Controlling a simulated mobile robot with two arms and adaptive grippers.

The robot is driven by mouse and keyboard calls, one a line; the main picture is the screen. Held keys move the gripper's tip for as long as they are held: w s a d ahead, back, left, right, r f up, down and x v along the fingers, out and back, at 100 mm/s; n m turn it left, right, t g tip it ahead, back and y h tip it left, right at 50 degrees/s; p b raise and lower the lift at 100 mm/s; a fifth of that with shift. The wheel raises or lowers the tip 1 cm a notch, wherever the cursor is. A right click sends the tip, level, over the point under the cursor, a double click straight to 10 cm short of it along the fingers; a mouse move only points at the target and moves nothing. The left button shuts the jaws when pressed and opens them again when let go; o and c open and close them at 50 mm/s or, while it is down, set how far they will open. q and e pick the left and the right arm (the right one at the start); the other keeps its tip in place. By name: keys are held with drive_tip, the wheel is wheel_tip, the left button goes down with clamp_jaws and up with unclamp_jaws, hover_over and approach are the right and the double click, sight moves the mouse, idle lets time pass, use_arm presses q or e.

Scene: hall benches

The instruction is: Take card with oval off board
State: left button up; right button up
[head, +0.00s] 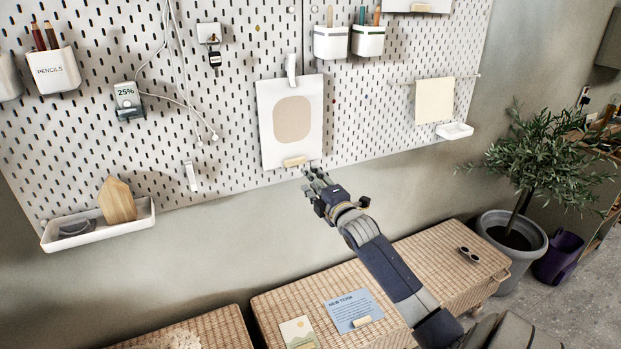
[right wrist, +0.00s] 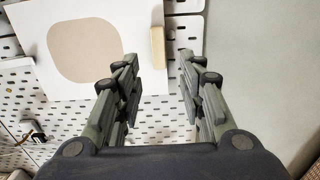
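The white card with a beige oval (head: 291,120) hangs on the white pegboard (head: 230,150), under a white clip (head: 291,68). A small pale wooden tab (head: 295,161) sits at its bottom edge. My right gripper (head: 314,174) is just below the card's lower edge. In the right wrist view the card (right wrist: 85,45) lies ahead to the left, and the tab (right wrist: 158,47) shows between the two fingertips of my right gripper (right wrist: 160,62). The fingers are apart with nothing between them; I cannot tell whether they reach around the tab. My left gripper is not in view.
A white tray (head: 135,221) with a wooden piece is at the board's lower left. White cups (head: 331,43) and a beige cloth (head: 434,100) hang on the right. Below are woven benches (head: 410,265) with a blue card (head: 353,310) and a picture card (head: 298,333). A potted plant (head: 535,160) stands right.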

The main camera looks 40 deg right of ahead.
sight(296, 163)
drive_tip(key=shift+b+x, duration=1.95)
drive_tip(key=shift+x, duration=0.95)
drive_tip(key=shift+b+x, duration=0.8)
drive_tip(key=shift+x, duration=1.35)
drive_tip(key=shift+c, duration=0.6)
clamp_jaws()
wheel_tip(296, 163, down, 3)
drive_tip(key=shift+f+b, duration=0.1)
drive_tip(key=shift+b, duration=0.7)
